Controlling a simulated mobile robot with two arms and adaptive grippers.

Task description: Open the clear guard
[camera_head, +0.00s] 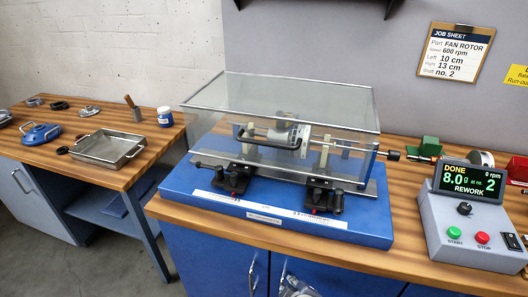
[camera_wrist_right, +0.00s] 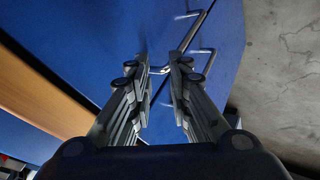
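The clear guard (camera_head: 290,93) is a see-through box with grey edges. It is down over the rotor machine on the blue base (camera_head: 370,230). A black bar handle (camera_head: 268,142) runs across its front. The rotor (camera_head: 285,132) and shaft show through the panels. My right gripper (camera_head: 295,286) shows only in part at the bottom edge of the head view, low in front of the blue cabinet and well apart from the guard. In the right wrist view, its fingers (camera_wrist_right: 160,68) are apart with nothing held. My left gripper is not in view.
Two black clamps (camera_head: 232,178) stand on the base's front. A control box (camera_head: 470,220) reading "DONE" and "REWORK" stands right. A metal tray (camera_head: 108,147) lies on the left bench. Blue cabinet doors with metal handles (camera_wrist_right: 203,52) are close to my right gripper.

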